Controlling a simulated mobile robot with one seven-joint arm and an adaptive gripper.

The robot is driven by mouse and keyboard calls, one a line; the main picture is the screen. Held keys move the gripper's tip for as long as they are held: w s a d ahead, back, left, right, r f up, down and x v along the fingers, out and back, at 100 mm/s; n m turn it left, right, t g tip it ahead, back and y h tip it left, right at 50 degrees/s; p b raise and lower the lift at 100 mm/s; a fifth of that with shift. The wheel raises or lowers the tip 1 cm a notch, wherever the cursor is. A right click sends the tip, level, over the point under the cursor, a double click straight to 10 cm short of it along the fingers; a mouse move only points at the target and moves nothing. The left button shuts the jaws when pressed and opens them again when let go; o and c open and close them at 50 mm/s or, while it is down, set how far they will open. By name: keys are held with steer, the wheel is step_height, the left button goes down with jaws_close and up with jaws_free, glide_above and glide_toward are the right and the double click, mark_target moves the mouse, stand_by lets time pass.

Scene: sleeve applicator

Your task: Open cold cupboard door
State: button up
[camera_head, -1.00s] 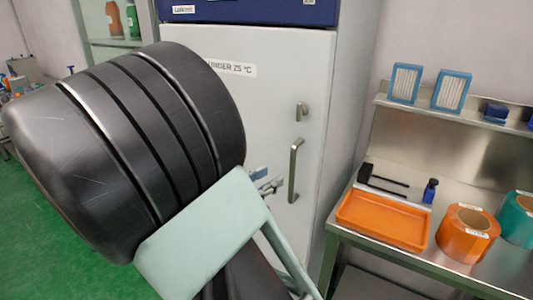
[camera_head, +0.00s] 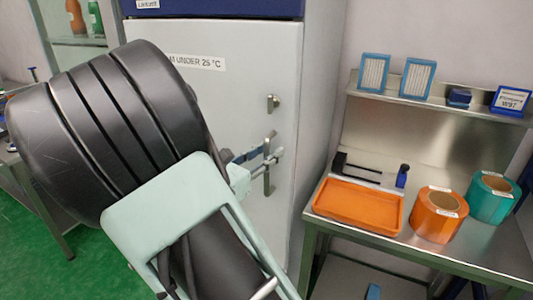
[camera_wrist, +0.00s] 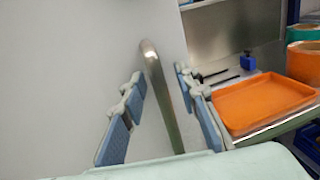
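The cold cupboard door (camera_head: 240,110) is a pale grey panel, shut, labelled "UNDER 25 °C". Its vertical metal bar handle (camera_head: 268,182) is on the door's right side, partly covered by my gripper in the head view. My gripper (camera_head: 262,155) is at the handle. In the wrist view, the handle (camera_wrist: 160,95) stands between the two blue-padded fingers of my gripper (camera_wrist: 165,105). The fingers are open, with a visible gap on both sides of the bar.
A small latch (camera_head: 273,103) sits above the handle. To the right, a steel bench (camera_head: 318,214) holds an orange tray (camera_head: 358,205), an orange roll (camera_head: 438,214) and a teal roll (camera_head: 492,198). A shelf (camera_head: 425,97) above bears framed filters.

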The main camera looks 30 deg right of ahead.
steer(key=shift+c, duration=0.6)
jaws_close()
